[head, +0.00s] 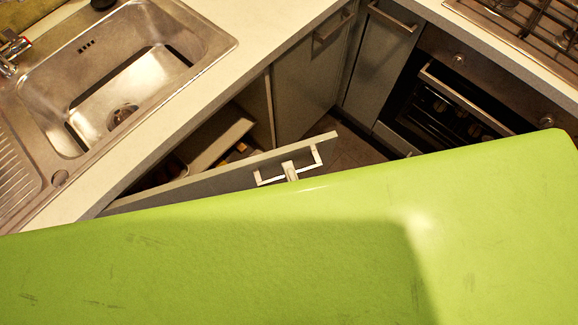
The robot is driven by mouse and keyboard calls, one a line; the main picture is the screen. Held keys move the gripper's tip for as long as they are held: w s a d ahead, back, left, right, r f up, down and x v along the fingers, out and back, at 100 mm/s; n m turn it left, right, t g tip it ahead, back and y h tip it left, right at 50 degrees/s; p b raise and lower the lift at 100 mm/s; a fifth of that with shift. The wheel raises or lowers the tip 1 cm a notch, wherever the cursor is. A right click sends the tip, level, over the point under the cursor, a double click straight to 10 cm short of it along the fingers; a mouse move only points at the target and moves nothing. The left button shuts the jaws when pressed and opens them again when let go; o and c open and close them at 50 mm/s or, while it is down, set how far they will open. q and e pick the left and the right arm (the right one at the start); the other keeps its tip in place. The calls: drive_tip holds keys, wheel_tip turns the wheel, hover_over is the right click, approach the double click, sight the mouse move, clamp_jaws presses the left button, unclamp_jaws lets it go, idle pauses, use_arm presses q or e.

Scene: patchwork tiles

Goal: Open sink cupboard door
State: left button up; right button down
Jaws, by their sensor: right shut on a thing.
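The sink cupboard door (225,178) stands swung out from the counter front, seen from above by its top edge. Its bar handle (316,156) is on the outer face near the free end. My right gripper (290,170) is at the middle of the handle and shut on it. Only its tip shows; the rest is hidden behind a green surface. The open cupboard interior (222,135) shows shelf boards and some small items in shadow. My left gripper is not in view.
A large lime-green surface (200,260) fills the foreground and hides the door's lower part. The steel sink (130,75) is set in the pale counter (235,75). Grey cabinets (308,85), an oven (450,105) and a hob (530,25) stand beyond. A small floor patch (345,150) shows past the door.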

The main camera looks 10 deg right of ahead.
drive_tip(key=c, duration=2)
unclamp_jaws()
drive_tip(key=shift+c, duration=0.2)
drive_tip(key=shift+s, duration=0.1)
drive_tip(key=s, duration=0.7)
drive_tip(key=shift+d, duration=0.45)
drive_tip(key=shift+s+f, duration=0.1)
